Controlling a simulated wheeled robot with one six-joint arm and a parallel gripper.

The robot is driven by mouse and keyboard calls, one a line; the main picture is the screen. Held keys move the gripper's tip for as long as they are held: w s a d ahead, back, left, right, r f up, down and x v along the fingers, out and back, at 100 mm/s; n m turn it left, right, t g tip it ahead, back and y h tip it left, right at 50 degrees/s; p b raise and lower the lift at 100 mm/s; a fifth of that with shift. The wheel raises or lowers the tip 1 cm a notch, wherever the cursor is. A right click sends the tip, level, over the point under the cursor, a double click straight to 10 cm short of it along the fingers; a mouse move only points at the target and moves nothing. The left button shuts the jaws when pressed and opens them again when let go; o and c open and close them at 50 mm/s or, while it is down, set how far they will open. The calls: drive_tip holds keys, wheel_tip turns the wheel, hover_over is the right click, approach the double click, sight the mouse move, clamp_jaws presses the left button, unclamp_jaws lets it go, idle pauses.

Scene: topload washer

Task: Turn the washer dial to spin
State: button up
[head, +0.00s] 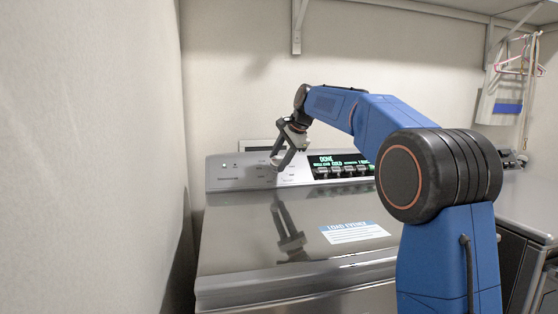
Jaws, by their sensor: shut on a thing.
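The topload washer (255,230) has a grey metal lid, shut, with a raised control panel (228,173) along its back. My gripper (279,163) is at the left half of this panel, tilted down, with its fingers shut on the washer dial. The dial is mostly hidden by the fingers, and its pointer and the setting it faces cannot be made out. Small printed labels around it are too small to read. To the right of the gripper, a black display (342,165) shows green text reading "DONE", with a row of buttons under it.
A blue-and-white label (353,232) lies on the lid, which also reflects my gripper. A wall is close on the left. Hangers (520,67) hang at the upper right. A dark appliance (520,260) stands at the right. The air above the lid is free.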

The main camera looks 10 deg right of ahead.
drive_tip(key=o, duration=1.1)
drive_tip(key=shift+c, duration=0.2)
drive_tip(key=v, duration=1.7)
drive_tip(key=shift+s+r, duration=0.15)
drive_tip(key=shift+s, duration=0.05)
